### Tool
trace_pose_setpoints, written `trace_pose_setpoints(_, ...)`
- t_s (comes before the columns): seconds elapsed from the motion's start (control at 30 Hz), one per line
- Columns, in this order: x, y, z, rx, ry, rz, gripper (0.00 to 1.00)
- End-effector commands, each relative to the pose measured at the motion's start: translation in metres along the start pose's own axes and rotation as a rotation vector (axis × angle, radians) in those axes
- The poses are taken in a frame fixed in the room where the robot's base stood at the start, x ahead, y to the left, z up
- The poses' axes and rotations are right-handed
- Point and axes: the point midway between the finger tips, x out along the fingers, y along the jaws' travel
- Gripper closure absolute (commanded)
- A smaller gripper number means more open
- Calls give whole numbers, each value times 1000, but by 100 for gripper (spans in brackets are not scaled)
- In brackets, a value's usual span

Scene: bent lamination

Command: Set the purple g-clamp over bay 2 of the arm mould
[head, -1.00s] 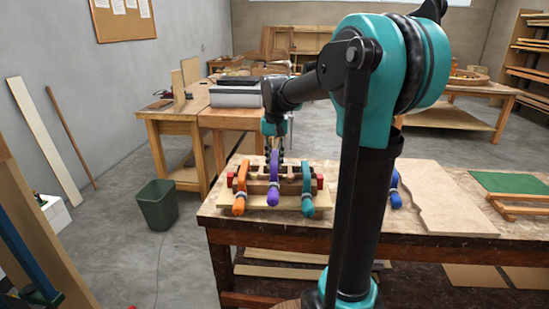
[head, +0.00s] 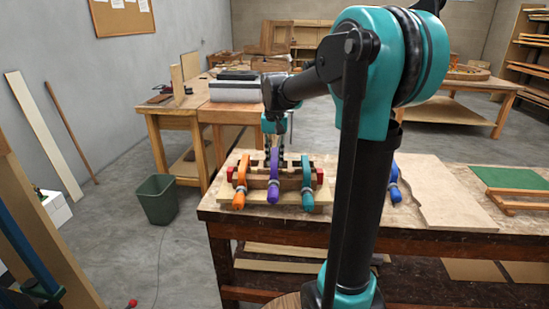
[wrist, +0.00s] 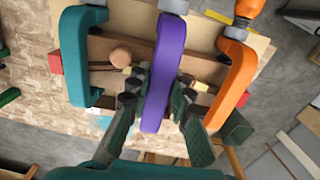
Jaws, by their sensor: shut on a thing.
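The purple g-clamp (head: 272,186) stands at the middle of the arm mould (head: 290,184), between the orange clamp (head: 240,182) and the teal clamp (head: 307,186). In the wrist view the purple g-clamp (wrist: 164,70) spans the mould's wooden bars. My gripper (head: 273,152) is above the mould; in the wrist view its fingers (wrist: 157,88) are shut on the purple clamp's frame, one on each side. Whether the clamp rests fully on the mould cannot be told. Bay numbers are not readable.
The orange clamp (wrist: 236,80) and teal clamp (wrist: 76,58) stand close on either side of my gripper. Red end blocks (head: 319,177) sit on the mould. A blue clamp (head: 394,184) lies right of it, partly behind my arm. A plywood panel (head: 450,205) lies further right.

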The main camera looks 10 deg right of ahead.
Motion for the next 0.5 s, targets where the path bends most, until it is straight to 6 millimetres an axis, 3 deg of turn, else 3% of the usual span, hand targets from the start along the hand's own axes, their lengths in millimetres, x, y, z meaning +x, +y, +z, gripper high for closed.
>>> trace_pose_setpoints(0.5,21,0,0,0,-1,0,100)
